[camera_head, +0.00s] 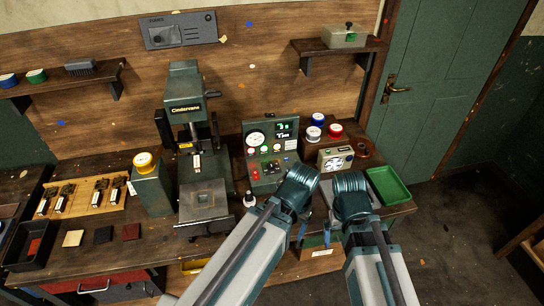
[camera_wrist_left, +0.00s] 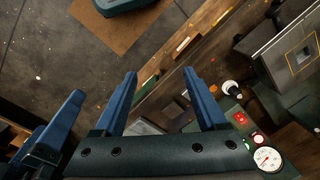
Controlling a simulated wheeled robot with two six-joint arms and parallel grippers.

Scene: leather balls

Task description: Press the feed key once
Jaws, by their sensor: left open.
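The green control box (camera_head: 271,152) stands on the bench right of the press, with a round gauge, green displays, and red and green controls. I cannot read any label, so I cannot tell which control is the feed key. My left gripper (camera_wrist_left: 160,73) is open and empty, its blue fingers over the bench's front edge, apart from the box. My right gripper (camera_wrist_left: 52,112) shows at the left of that view, its fingers seemingly apart. In the head view the forearms mostly hide both grippers.
The green press (camera_head: 185,95) stands left of the box. A green tray (camera_head: 388,186), a fan unit (camera_head: 336,158) and tape rolls (camera_head: 318,119) are to the right. Small tiles (camera_head: 103,235) lie at front left.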

